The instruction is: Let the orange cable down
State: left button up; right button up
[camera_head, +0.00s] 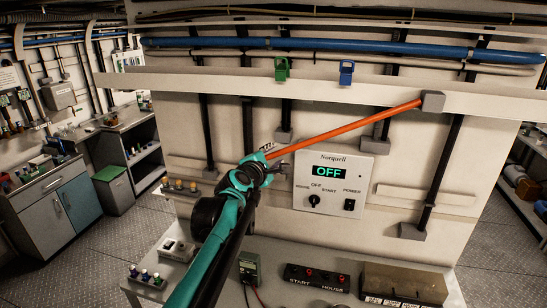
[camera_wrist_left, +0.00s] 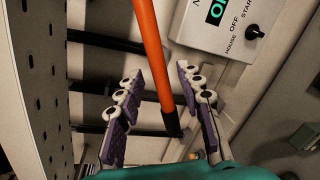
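The orange cable (camera_head: 345,130) runs straight from a grey block (camera_head: 433,101) on the upper rail down to the left, ending at my left gripper (camera_head: 276,160). In the left wrist view the orange cable (camera_wrist_left: 153,50) comes down from the top, and its dark end lies between the two purple-padded fingers of my left gripper (camera_wrist_left: 160,98). The fingers stand apart, with a visible gap on both sides of the cable. Contact with it cannot be seen. My right gripper is in neither view.
The control box (camera_head: 333,185) with an OFF display is close to the right of my left gripper. Green (camera_head: 282,69) and blue (camera_head: 346,72) clips hang on the rail above. A bench below holds a meter (camera_head: 249,267), a START/HOUSE box (camera_head: 316,278) and a worn block (camera_head: 403,284).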

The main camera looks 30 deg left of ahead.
pick_arm(q)
jog(key=shift+s, duration=0.15)
jog(key=v, duration=1.1)
jog(key=shift+s, duration=0.4)
jog(key=shift+d, duration=0.1)
jog(key=s+d+f+m+g+h+b, duration=0.25)
jog(key=d+f+m+b, duration=0.4)
jog(key=f, duration=0.65)
jog(key=s+d+f+m+g+h+b, duration=0.1)
jog(key=s+d+f+m+g+b, duration=0.15)
jog(key=d+f+m+b, duration=0.75)
jog(key=s+f+m+g+b, duration=0.2)
jog(key=s+f, duration=0.4)
jog(key=f, duration=0.8)
jog(key=s+f+m+g+y+b, duration=0.1)
jog(key=s+f+m+b, duration=0.4)
jog(key=f, duration=0.9)
jog(key=shift+s+d+f+m+g, duration=0.2)
jog(key=shift+s+m+g, duration=0.2)
jog(key=shift+s+m, duration=0.45)
